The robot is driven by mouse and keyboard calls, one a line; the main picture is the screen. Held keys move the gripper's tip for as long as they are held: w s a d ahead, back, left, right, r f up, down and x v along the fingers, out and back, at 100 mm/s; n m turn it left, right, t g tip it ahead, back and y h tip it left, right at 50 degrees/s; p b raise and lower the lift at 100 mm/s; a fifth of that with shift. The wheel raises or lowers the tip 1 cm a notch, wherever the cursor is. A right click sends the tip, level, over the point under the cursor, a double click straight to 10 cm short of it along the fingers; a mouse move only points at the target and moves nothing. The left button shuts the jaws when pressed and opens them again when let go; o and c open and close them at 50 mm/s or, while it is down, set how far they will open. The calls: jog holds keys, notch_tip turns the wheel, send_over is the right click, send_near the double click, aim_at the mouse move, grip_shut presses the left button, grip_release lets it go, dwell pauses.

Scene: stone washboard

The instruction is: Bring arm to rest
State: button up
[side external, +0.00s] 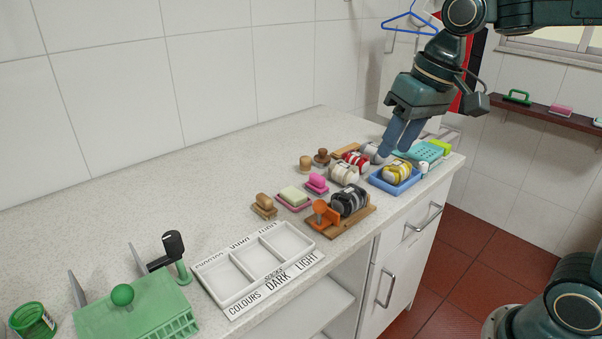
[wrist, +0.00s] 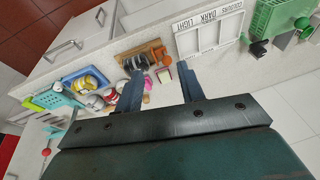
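My gripper (side external: 398,145) is above the far right part of the worktop in the side view, pointing down over the cluster of objects. In the wrist view its two fingers (wrist: 159,84) stand well apart, with nothing held between them. In the side view the fingertips overlap the area near a blue tray (side external: 378,183) with a yellow-banded roll (side external: 397,172) and a teal rack (side external: 428,151). The exact height over these is hard to tell.
A white three-part sorting tray (side external: 222,277) lies at the front, left of a wooden board (side external: 345,224) with a black-striped roll (side external: 350,200). A green box (side external: 140,312) stands front left. A blue hanger (side external: 410,22) hangs behind my arm. The worktop's back left is clear.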

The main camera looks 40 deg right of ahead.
jog(key=s+d+f+t, duration=0.1)
jog(key=s+f, duration=0.1)
jog(key=s, duration=0.4)
jog(key=s+d+f+n+t+h, duration=0.1)
jog(key=s+f, duration=0.1)
jog(key=s, duration=0.5)
jog(key=shift+s+d, duration=0.2)
jog(key=shift+d, duration=0.05)
